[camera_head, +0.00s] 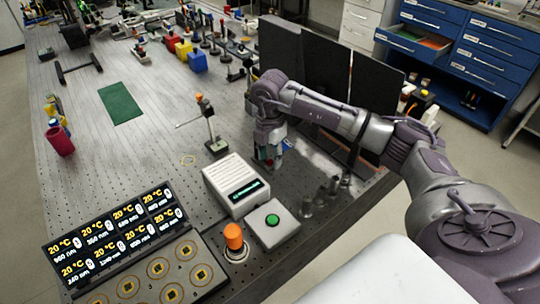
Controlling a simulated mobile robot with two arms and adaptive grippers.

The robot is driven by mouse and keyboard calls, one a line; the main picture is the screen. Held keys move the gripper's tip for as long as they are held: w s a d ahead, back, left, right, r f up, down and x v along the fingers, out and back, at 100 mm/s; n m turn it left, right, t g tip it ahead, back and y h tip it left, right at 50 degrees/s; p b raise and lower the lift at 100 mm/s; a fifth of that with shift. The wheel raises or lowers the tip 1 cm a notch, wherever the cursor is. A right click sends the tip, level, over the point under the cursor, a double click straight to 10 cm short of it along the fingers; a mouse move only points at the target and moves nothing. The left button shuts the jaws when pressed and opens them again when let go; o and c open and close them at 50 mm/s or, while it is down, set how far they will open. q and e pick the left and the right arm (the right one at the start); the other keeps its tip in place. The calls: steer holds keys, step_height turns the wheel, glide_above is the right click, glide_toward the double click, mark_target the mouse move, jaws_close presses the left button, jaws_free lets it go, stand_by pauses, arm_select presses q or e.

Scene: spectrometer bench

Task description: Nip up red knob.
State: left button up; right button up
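My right arm reaches in from the right, and its gripper (271,155) points down over the bench behind the white box with the green display. A small reddish patch shows at its fingertips, too small to tell whether it is a knob or part of the gripper. I cannot tell whether the fingers are open or shut. No clearly red knob stands out. An orange knob (233,236) stands upright on a round base at the front of the bench, apart from the gripper. My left gripper is not in view.
The white display box (236,186) and a grey box with a green button (272,221) stand near the gripper. A post with an orange top (206,112) is to its left. Dark panels (325,65) stand behind my arm. A temperature panel (115,238) lies front left.

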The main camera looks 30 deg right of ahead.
mark_target(270, 161)
steer(key=shift+r, duration=0.1)
step_height(270, 161, up, 12)
stand_by(0.5)
stand_by(0.5)
